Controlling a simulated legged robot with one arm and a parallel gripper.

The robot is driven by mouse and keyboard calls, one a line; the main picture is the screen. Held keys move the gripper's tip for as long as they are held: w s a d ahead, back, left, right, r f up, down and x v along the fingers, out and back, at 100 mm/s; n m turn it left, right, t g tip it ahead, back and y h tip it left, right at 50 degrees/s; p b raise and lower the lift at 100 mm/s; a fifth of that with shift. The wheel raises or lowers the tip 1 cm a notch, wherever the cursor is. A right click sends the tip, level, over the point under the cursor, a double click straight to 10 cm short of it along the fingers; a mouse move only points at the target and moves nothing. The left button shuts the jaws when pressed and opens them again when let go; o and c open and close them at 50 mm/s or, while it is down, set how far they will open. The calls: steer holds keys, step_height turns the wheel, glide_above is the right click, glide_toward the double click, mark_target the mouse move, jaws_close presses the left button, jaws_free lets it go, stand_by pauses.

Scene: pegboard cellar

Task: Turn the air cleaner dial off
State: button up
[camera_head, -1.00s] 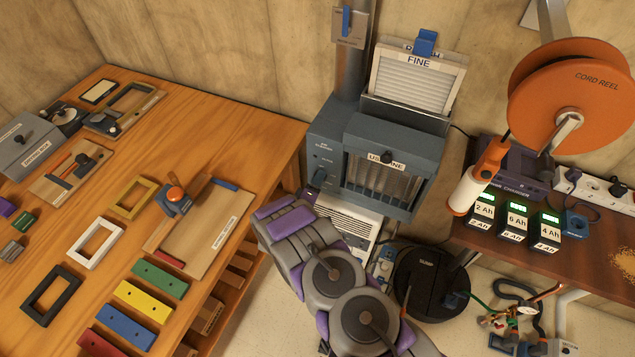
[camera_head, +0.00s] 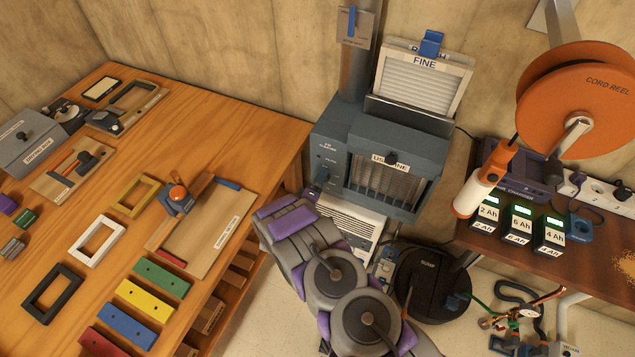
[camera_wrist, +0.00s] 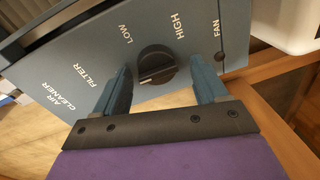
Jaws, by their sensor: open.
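The air cleaner (camera_head: 405,140) is a blue-grey box standing against the wall in the head view. Its black round dial (camera_wrist: 157,67) shows in the wrist view on the blue-grey panel, near the labels LOW, HIGH, FAN and FILTER. A ridge crosses the dial roughly sideways in that view; I cannot tell its exact setting. My gripper (camera_wrist: 161,63) is open, with one blue finger on each side of the dial. Gaps show between the dial and both fingers. In the head view my arm covers the area below the panel, and the fingers are not clear.
A wooden bench (camera_head: 120,210) with frames, coloured blocks and jigs lies to the left. A dark shelf (camera_head: 600,245) with battery chargers and an orange cord reel (camera_head: 575,95) is at the right. A black round lid (camera_head: 430,285) is below the cleaner, close to my arm.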

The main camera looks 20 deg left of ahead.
steer(key=shift+d, duration=0.1)
steer(key=s+a+r+p, duration=0.1)
steer(key=s+p, duration=0.1)
steer(key=s, duration=1.5)
steer(key=shift+r+p, duration=0.15)
steer(key=shift+p, duration=0.25)
steer(key=shift+s+a, duration=0.1)
